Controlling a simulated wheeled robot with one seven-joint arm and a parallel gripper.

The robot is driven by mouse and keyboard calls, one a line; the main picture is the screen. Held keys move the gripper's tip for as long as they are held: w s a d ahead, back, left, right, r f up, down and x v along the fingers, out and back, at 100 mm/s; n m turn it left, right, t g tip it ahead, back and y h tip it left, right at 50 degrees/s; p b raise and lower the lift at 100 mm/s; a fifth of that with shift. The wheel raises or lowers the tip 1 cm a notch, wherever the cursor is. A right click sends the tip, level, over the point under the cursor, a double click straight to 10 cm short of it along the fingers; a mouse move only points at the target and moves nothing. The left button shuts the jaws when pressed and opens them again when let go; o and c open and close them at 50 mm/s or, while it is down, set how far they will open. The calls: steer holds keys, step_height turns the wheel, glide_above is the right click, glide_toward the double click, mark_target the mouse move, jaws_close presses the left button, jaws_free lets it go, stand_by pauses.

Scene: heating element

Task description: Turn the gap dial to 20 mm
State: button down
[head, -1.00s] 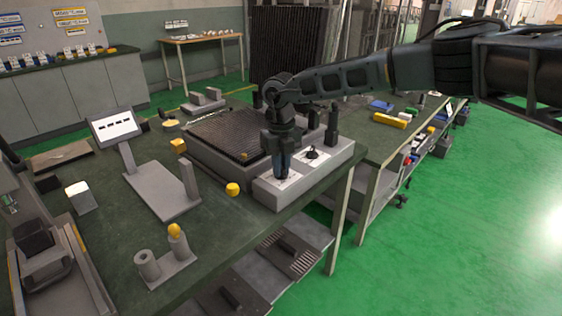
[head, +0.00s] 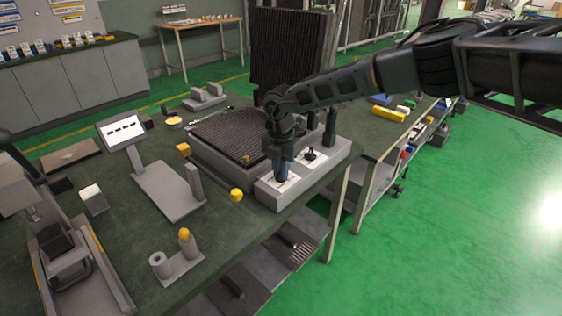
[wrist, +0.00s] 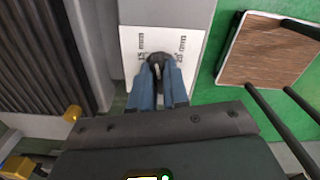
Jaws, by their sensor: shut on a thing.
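The gap dial (wrist: 158,60) is a small black knob on a white plate (wrist: 130,42) in the wrist view. The plate has a mm label on each side; the left one looks like 15 mm and the right one like 20 mm. My gripper (wrist: 159,82) is shut on the knob, with its two blue-grey fingers on either side. The fingers partly cover the knob, and I cannot tell its exact setting. In the head view my gripper (head: 281,175) reaches down to the left plate of the grey control box (head: 292,195), hiding the dial.
A second black knob (head: 310,154) stands on the box just right of my gripper. A dark ribbed panel (head: 225,133) lies behind and left. A yellow knob (head: 236,195) is on the green bench left of the box. The bench edge is close in front.

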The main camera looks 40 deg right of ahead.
steer(key=m+p, duration=0.2)
steer(key=m, duration=0.1)
steer(key=shift+r, duration=0.15)
steer(key=m, duration=0.2)
steer(key=shift+m+p, duration=0.3)
steer(key=shift+p, duration=0.05)
steer(key=m, duration=0.6)
steer(key=shift+f, duration=0.2)
steer(key=c, duration=1.1)
jaws_free()
steer(key=shift+r, duration=0.15)
